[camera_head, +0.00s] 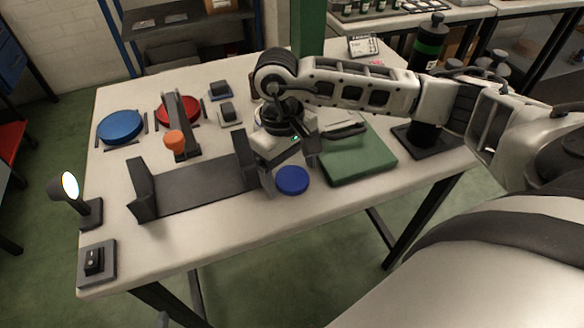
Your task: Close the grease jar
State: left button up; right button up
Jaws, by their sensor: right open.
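A round dark-blue lid-like disc (292,181) lies near the front middle of the table, beside the green mat. I cannot tell whether it is a loose lid or sits on a low jar. No open jar is clearly visible; my right wrist and gripper hide part of the table behind the disc. My right gripper (289,170) points down with its fingers apart, just behind and over the disc's far edge. Nothing shows between the fingers, and contact with the disc cannot be told.
A dark grey cradle (195,189) stands left of the gripper. Blue (120,126) and red (172,108) discs, an orange-topped part (174,141), a lamp (70,186) and a switch box (94,262) occupy the left. The front strip is clear.

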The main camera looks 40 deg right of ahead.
aim_at(293, 179)
jog(key=c, duration=1)
jog(key=shift+r, duration=0.15)
jog(key=shift+r, duration=0.25)
notch_tip(293, 179, up, 2)
jog(key=shift+w+r+b, duration=0.1)
jog(key=shift+r+b, duration=0.15)
jog(key=shift+b, duration=0.2)
jog(key=w+r, duration=0.3)
jog(key=w, duration=0.1)
jog(key=w+a+r+b, duration=0.1)
jog(key=w+r, duration=0.2)
jog(key=w, duration=0.2)
jog(key=w+a+r, duration=0.1)
jog(key=w+r, duration=0.2)
jog(key=w, duration=0.1)
jog(key=shift+w+a+r, duration=0.15)
jog(key=shift+w+r, duration=0.2)
